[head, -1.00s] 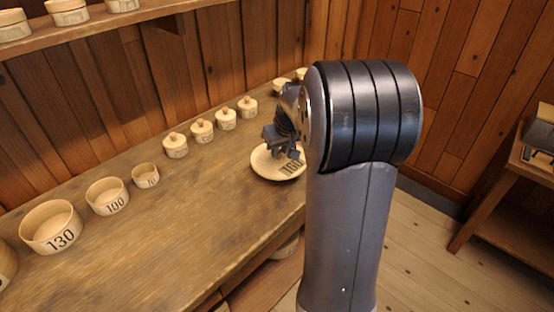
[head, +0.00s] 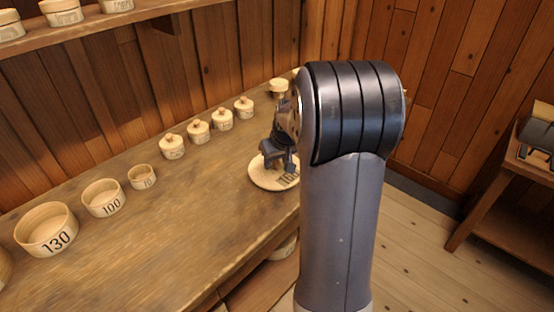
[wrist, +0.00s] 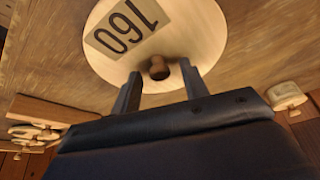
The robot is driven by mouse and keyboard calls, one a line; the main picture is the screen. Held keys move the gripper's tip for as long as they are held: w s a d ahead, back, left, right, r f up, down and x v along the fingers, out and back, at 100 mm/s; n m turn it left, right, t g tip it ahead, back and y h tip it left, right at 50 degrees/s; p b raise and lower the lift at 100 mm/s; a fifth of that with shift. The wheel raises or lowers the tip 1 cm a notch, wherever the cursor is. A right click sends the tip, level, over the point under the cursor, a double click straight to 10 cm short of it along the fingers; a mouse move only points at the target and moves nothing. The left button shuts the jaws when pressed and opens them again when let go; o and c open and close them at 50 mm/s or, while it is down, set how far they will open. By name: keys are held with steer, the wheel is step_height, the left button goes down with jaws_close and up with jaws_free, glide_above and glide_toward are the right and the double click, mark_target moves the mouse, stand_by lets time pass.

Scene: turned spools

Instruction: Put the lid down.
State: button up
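The lid (head: 262,178) is a pale round wooden disc marked 160 with a small dark knob. In the head view it appears to lie flat on the workbench (head: 180,220), partly behind my arm. The wrist view shows the lid (wrist: 192,30) with its knob (wrist: 158,66) between my fingertips. My gripper (head: 278,160) is over the lid.
Open round boxes marked 130 (head: 46,230), 100 (head: 103,198) and 70 (head: 142,177) stand left. Several small lidded boxes (head: 198,132) line the back. A shelf (head: 90,22) hangs above. The front bench area is clear.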

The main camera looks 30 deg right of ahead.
steer(key=shift+r, duration=0.45)
steer(key=v, duration=1.1)
steer(key=shift+s+r+p, duration=0.15)
steer(key=shift+s+p, duration=0.1)
steer(key=shift+p, duration=0.1)
